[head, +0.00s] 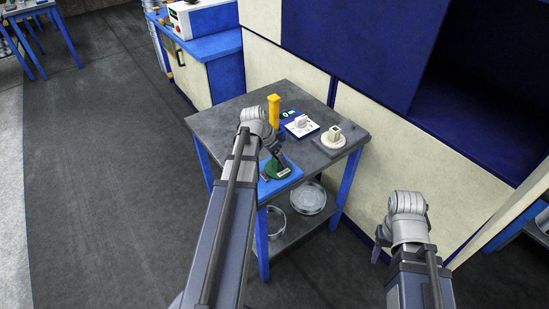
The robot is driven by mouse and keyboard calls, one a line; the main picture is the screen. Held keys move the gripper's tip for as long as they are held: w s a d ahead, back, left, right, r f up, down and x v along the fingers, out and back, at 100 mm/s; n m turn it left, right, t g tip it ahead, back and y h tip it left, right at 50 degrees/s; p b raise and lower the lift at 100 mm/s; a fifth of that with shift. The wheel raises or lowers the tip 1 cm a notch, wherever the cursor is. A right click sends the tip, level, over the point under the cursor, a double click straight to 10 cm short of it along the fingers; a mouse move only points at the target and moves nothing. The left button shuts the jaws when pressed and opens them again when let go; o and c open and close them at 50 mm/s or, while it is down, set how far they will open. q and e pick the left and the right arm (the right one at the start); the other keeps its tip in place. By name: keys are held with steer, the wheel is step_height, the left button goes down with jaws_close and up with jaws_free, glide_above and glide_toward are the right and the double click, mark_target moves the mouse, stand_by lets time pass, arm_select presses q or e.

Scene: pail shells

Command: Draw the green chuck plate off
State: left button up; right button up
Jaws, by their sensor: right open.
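A green piece (278,169), which looks like the green chuck plate, sits on a blue pad (290,180) at the near side of the grey table. My left arm reaches over the table from the near side. Its wrist (259,125) is beside and above the green piece and covers part of it. My right gripper (380,244) is open and empty, off the table's right side, pointing down.
The grey table (225,118) also bears a yellow post (274,111), a blue-and-white card (299,126) with a small pale part, and a round pale base with a block (333,136). Round clear dishes (307,198) are on the lower shelf. A blue-and-cream cabinet wall (395,135) stands behind.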

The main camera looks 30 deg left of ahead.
arm_select(q)
steer(key=shift+w+f, duration=0.15)
steer(key=shift+f, duration=0.3)
steer(key=shift+c, duration=0.4)
jaws_close()
